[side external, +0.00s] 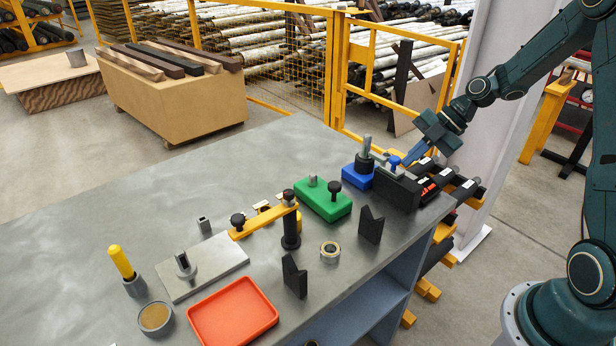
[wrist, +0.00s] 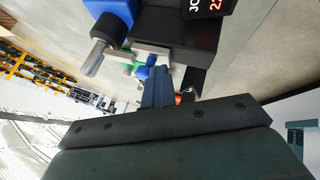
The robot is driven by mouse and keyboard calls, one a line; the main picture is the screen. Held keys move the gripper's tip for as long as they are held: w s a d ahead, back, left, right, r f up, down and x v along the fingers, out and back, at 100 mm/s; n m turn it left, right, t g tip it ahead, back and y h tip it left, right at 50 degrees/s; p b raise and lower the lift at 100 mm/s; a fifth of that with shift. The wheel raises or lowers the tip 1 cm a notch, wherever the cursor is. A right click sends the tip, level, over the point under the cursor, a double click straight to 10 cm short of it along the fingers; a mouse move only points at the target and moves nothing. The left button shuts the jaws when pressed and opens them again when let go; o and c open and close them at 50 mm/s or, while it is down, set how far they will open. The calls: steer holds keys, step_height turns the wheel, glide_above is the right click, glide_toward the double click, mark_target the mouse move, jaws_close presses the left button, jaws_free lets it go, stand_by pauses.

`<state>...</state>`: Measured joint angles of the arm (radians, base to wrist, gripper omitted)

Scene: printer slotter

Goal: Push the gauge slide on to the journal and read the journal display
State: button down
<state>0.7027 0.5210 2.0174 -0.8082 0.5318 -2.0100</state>
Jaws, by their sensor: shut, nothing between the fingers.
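A grey gauge slide (side external: 391,172) with a blue knob (side external: 394,161) sits on a black housing (side external: 398,191) at the bench's right end. Left of it, a grey upright journal (side external: 367,146) stands in a dark collar on a blue block (side external: 358,176). The slide's end is close to the journal (wrist: 97,57) in the wrist view; contact is unclear. My gripper (side external: 404,166) is shut and empty, its fingertips (wrist: 157,72) right at the blue knob (wrist: 150,62). A dark display (wrist: 208,7) shows partly cropped red digits, beginning with a 2.
A green block (side external: 323,201), a yellow clamp arm (side external: 262,219), two black V-shaped stands (side external: 371,224), a ring (side external: 330,252) and a red tray (side external: 232,312) occupy the bench. Other dark displays (side external: 430,187) stand at the right edge.

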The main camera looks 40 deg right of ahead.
steer(key=shift+s+d, duration=0.15)
steer(key=shift+s, duration=0.1)
steer(key=s, duration=0.1)
steer(key=s+d, duration=0.1)
steer(key=s, duration=0.1)
steer(key=shift+f, duration=0.2)
steer(key=v, duration=1)
steer(key=shift+s, duration=0.15)
steer(key=shift+a, duration=0.1)
steer(key=s+a+r+m+h, duration=0.3)
steer(key=s+a+r+m, duration=0.1)
steer(key=a+m, duration=0.35)
steer(key=s+a+r+m+h, duration=0.2)
steer(key=s+a+r+m, duration=0.3)
steer(key=a, duration=0.4)
steer(key=s+a+m+t+h, duration=0.1)
steer(key=s+m, duration=0.5)
steer(key=m, duration=0.1)
steer(key=shift+a+m+h, duration=0.3)
steer(key=shift+a+m, duration=0.05)
